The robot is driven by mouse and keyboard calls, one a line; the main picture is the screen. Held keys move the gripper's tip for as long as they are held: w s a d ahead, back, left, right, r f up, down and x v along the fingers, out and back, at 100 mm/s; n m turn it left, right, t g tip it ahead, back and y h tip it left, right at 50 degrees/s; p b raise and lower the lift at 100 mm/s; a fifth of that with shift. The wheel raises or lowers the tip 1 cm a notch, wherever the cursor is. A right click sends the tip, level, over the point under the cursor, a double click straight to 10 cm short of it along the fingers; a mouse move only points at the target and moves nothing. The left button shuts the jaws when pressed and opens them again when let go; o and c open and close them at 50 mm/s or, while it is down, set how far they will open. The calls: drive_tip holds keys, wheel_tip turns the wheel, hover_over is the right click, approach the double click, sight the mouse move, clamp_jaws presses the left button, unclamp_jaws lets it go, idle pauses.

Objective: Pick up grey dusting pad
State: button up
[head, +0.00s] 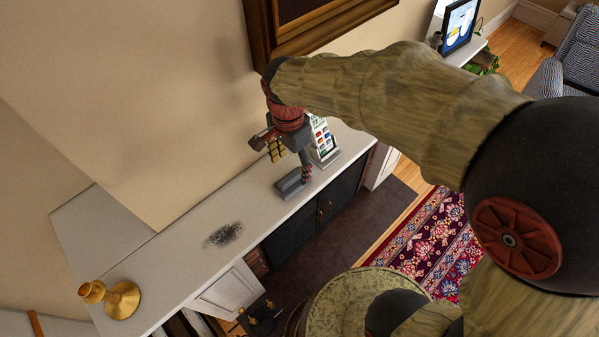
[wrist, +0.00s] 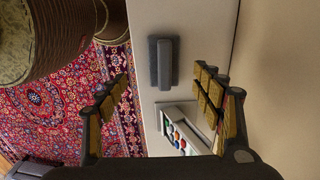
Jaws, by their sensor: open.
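The grey dusting pad (head: 292,185) lies on the white mantel shelf (head: 185,255), near its front edge. It has a dark flat base with a raised grey grip along its length. In the wrist view the pad (wrist: 164,62) is ahead of my fingers, between their lines and nearer the right finger. My gripper (head: 292,160) is over the shelf close to the pad in the head view. In the wrist view my gripper (wrist: 160,95) is open, with nothing between its padded fingers.
A white stand with coloured patches (head: 322,142) is right beside the pad; it also shows in the wrist view (wrist: 184,130). The wall runs behind.

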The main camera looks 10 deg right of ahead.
sight(293, 176)
drive_tip(key=shift+w+a+f, duration=0.15)
drive_tip(key=shift+a+f, duration=0.1)
drive_tip(key=shift+f, duration=0.95)
drive_tip(key=f, duration=0.3)
drive_tip(key=d+f, duration=0.1)
drive_tip(key=f, duration=0.1)
drive_tip(key=shift+w, duration=0.4)
drive_tip(key=shift+a+f, duration=0.15)
drive_tip(key=shift+f, duration=0.25)
drive_tip(key=shift+c, duration=1.1)
drive_tip(key=shift+s, duration=0.1)
drive_tip(key=c, duration=1.1)
